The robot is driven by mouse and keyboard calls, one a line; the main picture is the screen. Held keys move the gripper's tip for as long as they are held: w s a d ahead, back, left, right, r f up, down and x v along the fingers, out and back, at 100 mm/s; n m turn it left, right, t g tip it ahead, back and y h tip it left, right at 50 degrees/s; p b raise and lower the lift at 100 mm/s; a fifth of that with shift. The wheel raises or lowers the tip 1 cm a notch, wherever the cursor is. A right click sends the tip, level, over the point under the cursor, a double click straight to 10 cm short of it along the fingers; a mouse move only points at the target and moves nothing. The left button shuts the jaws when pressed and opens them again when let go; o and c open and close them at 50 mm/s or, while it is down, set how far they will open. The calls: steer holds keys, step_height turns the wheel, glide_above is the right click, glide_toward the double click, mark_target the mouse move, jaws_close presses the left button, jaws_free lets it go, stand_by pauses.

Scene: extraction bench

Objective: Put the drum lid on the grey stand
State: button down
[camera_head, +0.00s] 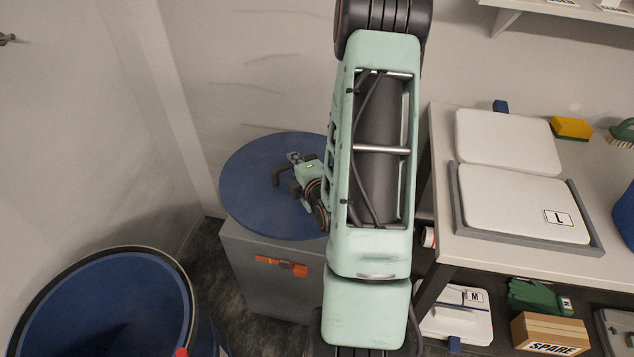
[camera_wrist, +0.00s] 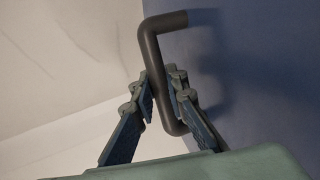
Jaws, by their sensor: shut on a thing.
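The drum lid (camera_head: 245,190) is a round blue disc with a dark grey bent handle (camera_head: 281,176). It lies roughly level over the top of the grey stand (camera_head: 262,292) and overhangs it; I cannot tell whether it touches the top. My gripper (camera_head: 293,163) is shut on the lid's handle. In the wrist view, the fingers (camera_wrist: 160,90) close around the handle (camera_wrist: 150,50), with the blue lid surface (camera_wrist: 265,75) to the right. My arm hides the lid's right part.
An open blue drum (camera_head: 95,300) stands at the lower left. A bench (camera_head: 455,245) on the right holds white lidded trays (camera_head: 520,205), a yellow sponge (camera_head: 571,127) and a green brush (camera_head: 622,131). A SPARE box (camera_head: 550,335) sits on its lower shelf. Walls stand close behind the stand.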

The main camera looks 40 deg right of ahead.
steer(key=shift+h, duration=0.3)
steer(key=s+d+p, duration=0.1)
steer(key=s, duration=0.2)
steer(key=s+d+p, duration=0.1)
steer(key=s, duration=0.3)
steer(key=s+d+p, duration=0.1)
steer(key=s, duration=0.2)
steer(key=shift+s+d+f+p, duration=0.2)
steer(key=shift+d+f+p, duration=0.05)
steer(key=shift+d+p, duration=0.15)
steer(key=w+d+f+b, duration=0.1)
steer(key=b, duration=0.2)
steer(key=shift+w+d+f, duration=0.25)
steer(key=shift+w+d, duration=0.05)
steer(key=shift+d, duration=0.1)
steer(key=b, duration=0.2)
steer(key=w+d+b, duration=0.1)
steer(key=b, duration=0.2)
steer(key=shift+f, duration=0.25)
steer(key=shift+w+b, duration=0.1)
steer(key=shift+b, duration=0.55)
steer(key=b, duration=0.3)
steer(key=shift+w+d+f, duration=0.1)
steer(key=shift+d+f, duration=0.1)
